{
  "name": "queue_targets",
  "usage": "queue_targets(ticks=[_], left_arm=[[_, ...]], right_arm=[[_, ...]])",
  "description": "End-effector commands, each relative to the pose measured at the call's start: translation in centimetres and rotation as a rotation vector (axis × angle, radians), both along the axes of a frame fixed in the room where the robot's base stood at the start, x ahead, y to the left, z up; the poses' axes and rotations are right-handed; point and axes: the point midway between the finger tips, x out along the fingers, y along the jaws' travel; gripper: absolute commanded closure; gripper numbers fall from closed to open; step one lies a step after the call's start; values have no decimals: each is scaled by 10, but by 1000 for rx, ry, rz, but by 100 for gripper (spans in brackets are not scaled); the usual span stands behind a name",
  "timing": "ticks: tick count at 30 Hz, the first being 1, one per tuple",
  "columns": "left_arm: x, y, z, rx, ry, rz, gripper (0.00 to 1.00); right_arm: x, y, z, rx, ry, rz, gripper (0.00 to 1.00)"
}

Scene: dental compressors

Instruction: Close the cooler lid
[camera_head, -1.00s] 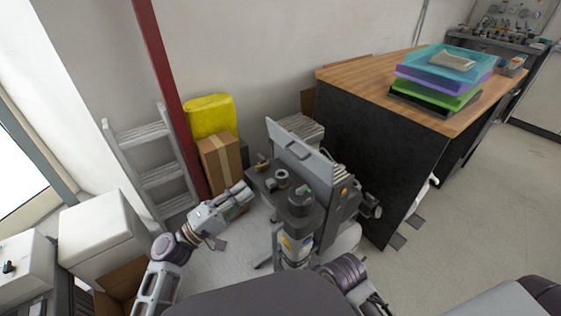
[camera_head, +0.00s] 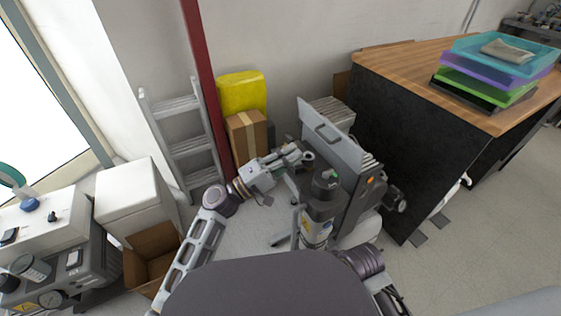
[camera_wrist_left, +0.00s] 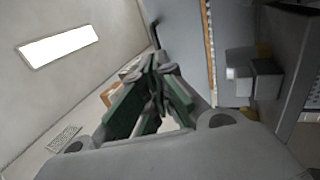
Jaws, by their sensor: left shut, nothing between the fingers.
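A flat grey lid panel with a handle (camera_head: 332,138) stands raised and tilted on a dark grey unit (camera_head: 368,200) in the middle of the head view. I take this panel for the cooler lid. My left gripper (camera_head: 293,157) is at the lid's left side, beside the unit. Its green fingers, clearer in the left wrist view (camera_wrist_left: 155,85), are together and hold nothing. I cannot tell whether they touch the lid or unit. A grey panel (camera_wrist_left: 185,45) rises just beyond the fingers there.
A wooden-topped bench (camera_head: 415,60) with stacked coloured trays (camera_head: 500,70) stands right of the unit. A cardboard box (camera_head: 247,137), yellow container (camera_head: 241,92) and ladder (camera_head: 182,145) stand behind. A white box (camera_head: 128,195) is at left. Floor is open at lower right.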

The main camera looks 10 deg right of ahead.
Motion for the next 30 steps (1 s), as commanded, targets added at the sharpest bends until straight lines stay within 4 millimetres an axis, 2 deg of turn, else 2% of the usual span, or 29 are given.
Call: queue_targets(ticks=[15,21,30], left_arm=[[16,-47,19,0,0,0,100],[19,-55,22,1,1,1,100],[19,-56,23,1,1,1,100]], right_arm=[[3,2,-4,10,-14,0,0],[2,3,-5,11,-13,-1,0],[2,3,-6,12,-13,-1,0]])
